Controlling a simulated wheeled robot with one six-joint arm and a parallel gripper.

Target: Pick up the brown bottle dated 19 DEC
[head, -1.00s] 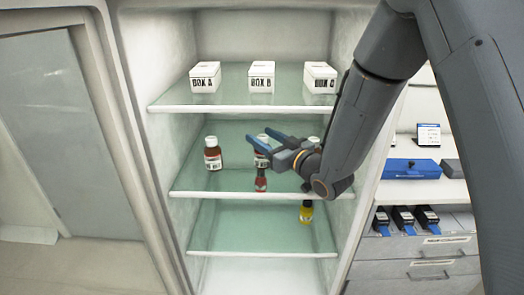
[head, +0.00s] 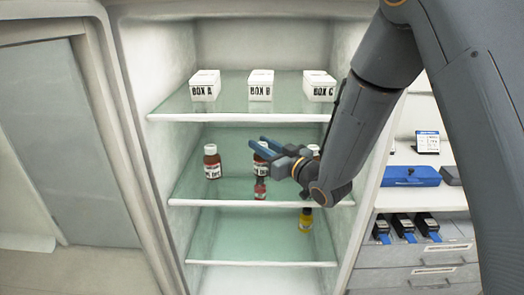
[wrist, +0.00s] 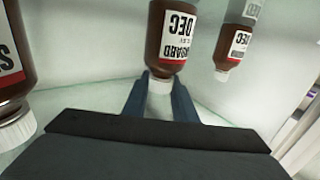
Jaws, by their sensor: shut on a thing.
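Three brown bottles with white caps and red-and-white labels stand on the middle glass shelf: a left bottle (head: 212,161), a middle bottle (head: 261,168) and a right bottle, mostly behind my arm. My gripper (head: 257,145) is shut on the middle bottle at its cap. In the wrist view, which is upside down, the blue fingers (wrist: 160,88) flank the white cap of the middle bottle (wrist: 172,45). Its label shows "DEC"; the day number is not readable.
White boxes A (head: 205,86), B (head: 261,86) and C (head: 319,87) stand on the shelf above. A blue case (head: 411,176) and drawers are at the right.

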